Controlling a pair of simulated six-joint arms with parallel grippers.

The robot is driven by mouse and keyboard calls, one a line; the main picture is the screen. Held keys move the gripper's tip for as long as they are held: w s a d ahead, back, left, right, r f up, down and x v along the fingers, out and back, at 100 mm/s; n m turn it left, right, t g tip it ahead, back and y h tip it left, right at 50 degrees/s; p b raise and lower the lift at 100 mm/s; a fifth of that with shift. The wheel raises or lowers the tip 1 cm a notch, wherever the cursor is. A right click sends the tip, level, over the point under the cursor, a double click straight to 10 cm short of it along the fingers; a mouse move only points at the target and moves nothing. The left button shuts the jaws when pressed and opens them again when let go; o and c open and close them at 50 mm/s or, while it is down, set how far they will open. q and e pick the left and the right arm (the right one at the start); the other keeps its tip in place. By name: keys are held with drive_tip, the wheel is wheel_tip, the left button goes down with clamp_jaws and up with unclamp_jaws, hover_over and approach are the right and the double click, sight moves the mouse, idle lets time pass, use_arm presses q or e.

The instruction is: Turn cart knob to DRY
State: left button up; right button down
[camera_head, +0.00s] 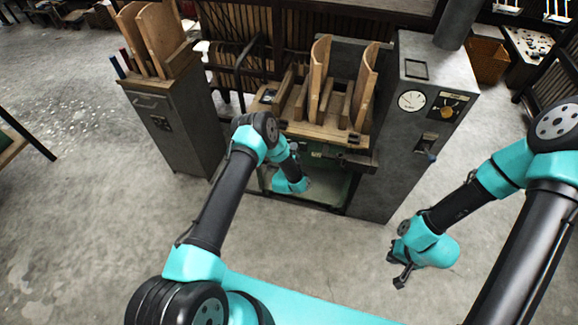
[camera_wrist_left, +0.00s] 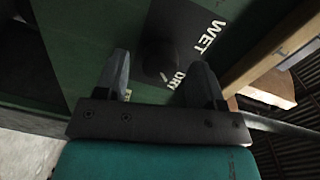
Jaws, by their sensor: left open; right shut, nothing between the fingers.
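The cart (camera_head: 318,152) stands mid-scene in the head view with a green front panel under its wooden top. In the left wrist view, a dark round knob (camera_wrist_left: 160,52) sits on a dark square plate on the green panel. White WET (camera_wrist_left: 210,37) and DRY (camera_wrist_left: 175,82) labels lie beside it; the knob's pointing direction is too dark to tell. My left gripper (camera_wrist_left: 159,62) is open, its fingers on either side of the knob; contact is unclear. Its fingertips are hidden in the head view. My right gripper (camera_head: 401,279) is shut and empty, low over the floor.
Curved wooden forms (camera_head: 320,78) stand on the cart's top. A grey machine cabinet (camera_head: 398,150) with dials adjoins its right. A grey cabinet (camera_head: 172,125) with wooden pieces on top stands to the left. The floor (camera_head: 80,220) at left is clear.

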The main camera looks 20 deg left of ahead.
use_arm(q)
drive_tip(key=s, duration=1.7)
drive_tip(key=shift+d+r, duration=0.3)
drive_tip(key=shift+r, duration=0.15)
drive_tip(key=s+a+r+n+g+h, duration=0.1)
drive_tip(key=s+r+n+g, duration=0.3)
drive_tip(key=s+n+g, duration=0.4)
drive_tip(key=s+r+n+g+h, duration=0.3)
drive_tip(key=s+n+g, duration=0.5)
drive_tip(key=s, duration=0.6)
drive_tip(key=shift+a+r+n+g+h, duration=0.35)
drive_tip(key=shift+r+n, duration=0.35)
drive_tip(key=shift+r, duration=0.2)
